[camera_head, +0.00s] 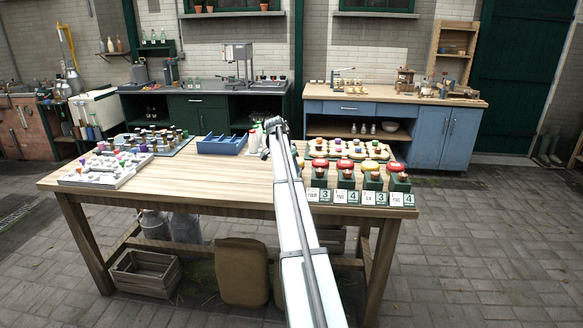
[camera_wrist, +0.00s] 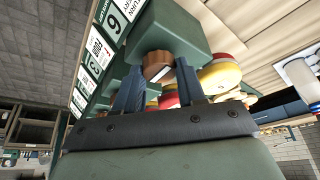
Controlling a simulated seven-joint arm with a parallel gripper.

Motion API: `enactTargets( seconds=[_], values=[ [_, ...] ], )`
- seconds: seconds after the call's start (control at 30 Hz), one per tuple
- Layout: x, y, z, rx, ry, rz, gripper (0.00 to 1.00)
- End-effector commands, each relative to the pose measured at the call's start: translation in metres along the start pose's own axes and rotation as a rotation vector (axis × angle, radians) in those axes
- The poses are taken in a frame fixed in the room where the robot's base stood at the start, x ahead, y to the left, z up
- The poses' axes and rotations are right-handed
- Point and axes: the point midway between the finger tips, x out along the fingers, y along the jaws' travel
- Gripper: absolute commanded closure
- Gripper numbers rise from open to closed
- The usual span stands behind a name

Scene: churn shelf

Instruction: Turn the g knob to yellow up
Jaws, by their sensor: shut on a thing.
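In the wrist view my gripper (camera_wrist: 158,88) has its two dark fingers on either side of a copper-brown knob (camera_wrist: 157,64). The fingers are shut on this knob. A small pale patch shows on the knob. I cannot read a letter g or tell which colour is up. In the head view a row of green blocks with cards and knobs (camera_head: 373,182) stands at the table's front right. My arm crosses in front of the row's left end, and my fingers cannot be made out there.
Red and yellow round tops (camera_wrist: 220,75) crowd close beside the fingers. The wooden table (camera_head: 215,177) has a clear middle. A blue tray (camera_head: 222,145) and a white tray of small items (camera_head: 105,170) stand to the left. More coloured-topped pieces stand behind the blocks.

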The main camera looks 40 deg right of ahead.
Motion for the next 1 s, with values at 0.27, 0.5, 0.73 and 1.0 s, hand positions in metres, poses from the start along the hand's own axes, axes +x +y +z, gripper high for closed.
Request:
enactTargets(
  seconds=[0.27,0.5,0.73,1.0],
  values=[
    [0.0004,-0.0001,0.0008,0.032,-0.002,0.014,0.91],
    [0.0004,0.0001,0.0009,0.033,-0.002,0.014,0.91],
    [0.0004,0.0000,0.0007,0.032,-0.002,0.013,0.47],
    [0.0001,-0.0001,0.0003,0.031,-0.001,0.013,0.36]
  ],
)
